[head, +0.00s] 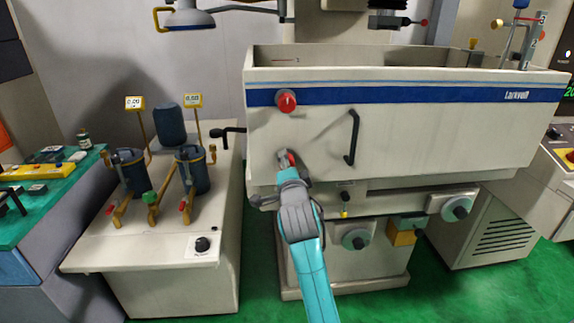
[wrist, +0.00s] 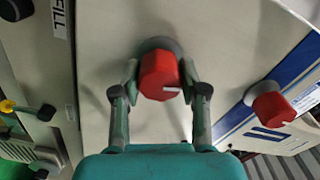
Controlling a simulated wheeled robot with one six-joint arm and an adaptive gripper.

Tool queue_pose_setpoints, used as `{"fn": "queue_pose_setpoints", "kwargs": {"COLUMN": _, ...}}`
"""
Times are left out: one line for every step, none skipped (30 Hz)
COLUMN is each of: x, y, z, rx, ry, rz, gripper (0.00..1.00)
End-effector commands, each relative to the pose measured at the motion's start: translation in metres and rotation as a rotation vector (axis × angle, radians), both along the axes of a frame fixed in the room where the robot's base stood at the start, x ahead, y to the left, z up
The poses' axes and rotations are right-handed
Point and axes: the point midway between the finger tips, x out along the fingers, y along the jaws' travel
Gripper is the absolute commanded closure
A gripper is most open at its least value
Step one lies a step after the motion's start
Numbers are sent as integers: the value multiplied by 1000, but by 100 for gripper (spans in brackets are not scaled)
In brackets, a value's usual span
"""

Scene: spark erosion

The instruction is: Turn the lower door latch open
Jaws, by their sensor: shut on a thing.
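The lower door latch is a red knob (wrist: 160,75) on a grey round base, on the pale tank front. My gripper (wrist: 160,85) has one finger on each side of it and is shut on it in the wrist view. In the head view my gripper (head: 287,160) reaches the tank front from below and hides most of the latch, with a bit of red (head: 291,159) showing. The upper red latch (head: 287,100) sits above on the blue stripe, and it also shows at the right in the wrist view (wrist: 272,107). A white mark shows on each knob.
A black door handle (head: 352,137) stands out to the right of my gripper. A black lever (head: 228,131) sticks out at the tank's left edge. A bench with filter canisters (head: 191,170) stands at left. Handwheels (head: 356,239) are below the tank.

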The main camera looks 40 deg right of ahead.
Motion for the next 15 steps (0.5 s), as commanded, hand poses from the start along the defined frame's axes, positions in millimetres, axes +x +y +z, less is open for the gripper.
{"fn": "queue_pose_setpoints", "kwargs": {"x": 0, "y": 0, "z": 0, "rx": 29, "ry": -18, "rz": 0, "gripper": 92}}
{"fn": "queue_pose_setpoints", "kwargs": {"x": 0, "y": 0, "z": 0, "rx": 46, "ry": -30, "rz": 0, "gripper": 92}}
{"fn": "queue_pose_setpoints", "kwargs": {"x": 0, "y": 0, "z": -1, "rx": 68, "ry": -45, "rz": 0, "gripper": 92}}
{"fn": "queue_pose_setpoints", "kwargs": {"x": 0, "y": 0, "z": -1, "rx": 82, "ry": -54, "rz": 0, "gripper": 92}}
{"fn": "queue_pose_setpoints", "kwargs": {"x": 0, "y": 0, "z": -1, "rx": 97, "ry": -65, "rz": 0, "gripper": 92}}
{"fn": "queue_pose_setpoints", "kwargs": {"x": 0, "y": 0, "z": -1, "rx": 114, "ry": -76, "rz": 0, "gripper": 92}}
{"fn": "queue_pose_setpoints", "kwargs": {"x": 0, "y": 0, "z": -1, "rx": 126, "ry": -84, "rz": 0, "gripper": 92}}
{"fn": "queue_pose_setpoints", "kwargs": {"x": 0, "y": 0, "z": -1, "rx": 137, "ry": -92, "rz": 0, "gripper": 92}}
{"fn": "queue_pose_setpoints", "kwargs": {"x": 0, "y": 0, "z": -1, "rx": 151, "ry": -101, "rz": 0, "gripper": 92}}
{"fn": "queue_pose_setpoints", "kwargs": {"x": 0, "y": 0, "z": -1, "rx": 160, "ry": -107, "rz": 0, "gripper": 92}}
{"fn": "queue_pose_setpoints", "kwargs": {"x": 0, "y": 0, "z": -1, "rx": 169, "ry": -113, "rz": 0, "gripper": 92}}
{"fn": "queue_pose_setpoints", "kwargs": {"x": 0, "y": 0, "z": -1, "rx": 179, "ry": -119, "rz": -1, "gripper": 92}}
{"fn": "queue_pose_setpoints", "kwargs": {"x": 0, "y": 0, "z": -1, "rx": 185, "ry": -123, "rz": -1, "gripper": 92}}
{"fn": "queue_pose_setpoints", "kwargs": {"x": 0, "y": 0, "z": -1, "rx": 191, "ry": -127, "rz": -1, "gripper": 92}}
{"fn": "queue_pose_setpoints", "kwargs": {"x": 0, "y": 0, "z": -1, "rx": 197, "ry": -131, "rz": -1, "gripper": 92}}
